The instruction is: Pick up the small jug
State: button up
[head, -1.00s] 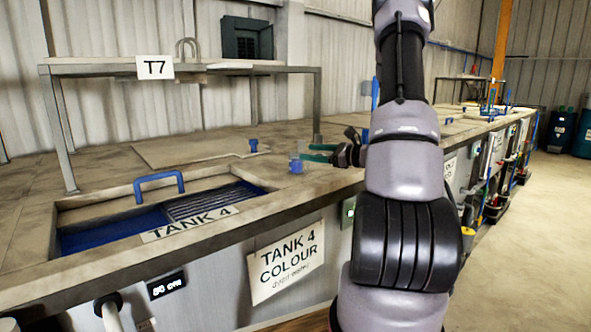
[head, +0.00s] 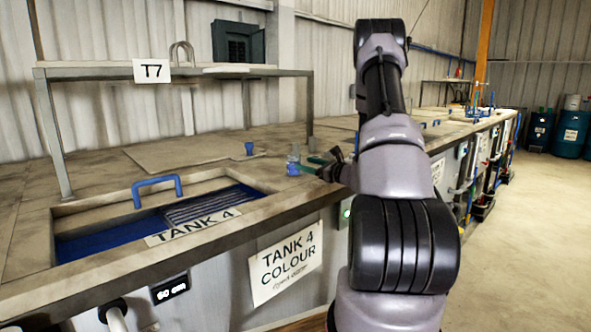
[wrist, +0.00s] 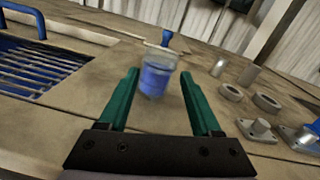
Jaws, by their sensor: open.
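The small jug (head: 293,166) is clear with blue contents and stands on the worktop to the right of Tank 4. It also shows in the wrist view (wrist: 158,76), upright at the far end of my fingers. My gripper (head: 309,166) has green fingers and comes in from the right in the head view. In the wrist view my gripper (wrist: 160,86) is open, with one finger on each side of the jug. A small gap shows on both sides. I cannot tell how deep the jug sits between the fingers.
A blue-handled tank opening (head: 158,188) lies left. Behind the jug is a small blue knob (head: 249,148) on a lid. In the wrist view, metal rings (wrist: 267,102) and short cylinders (wrist: 249,75) stand to the right.

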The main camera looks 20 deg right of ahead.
jog(key=shift+x, duration=0.95)
jog(key=shift+c, duration=0.3)
grip_shut()
dwell(0.4)
